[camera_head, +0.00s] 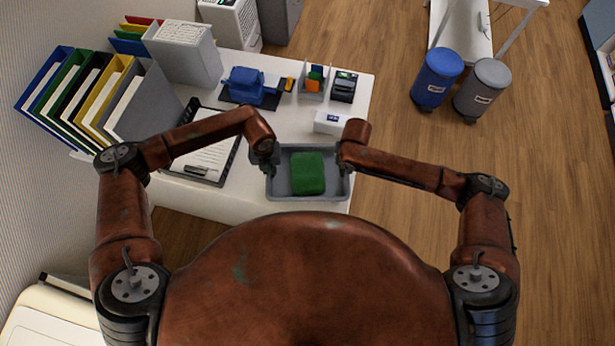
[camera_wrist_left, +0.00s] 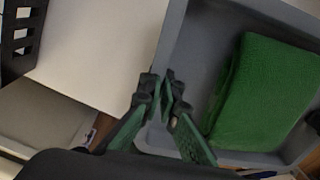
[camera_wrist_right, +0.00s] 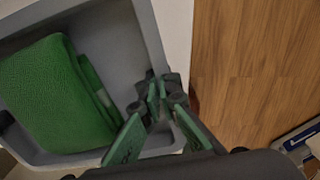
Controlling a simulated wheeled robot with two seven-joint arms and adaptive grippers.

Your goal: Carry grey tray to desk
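The grey tray (camera_head: 308,198) is a shallow rectangular tray at the near right part of the white desk (camera_head: 250,205). A folded green cloth (camera_head: 308,173) lies in it. My left gripper (camera_head: 268,165) is at the tray's left wall, with its fingertips (camera_wrist_left: 164,88) close together on either side of the rim. My right gripper (camera_head: 346,165) is at the right wall, its fingertips (camera_wrist_right: 160,88) likewise closed on the rim. The tray looks level. I cannot tell whether its bottom touches the desk.
Blue (camera_head: 437,78) and grey (camera_head: 482,90) bins stand on open wooden floor at right.

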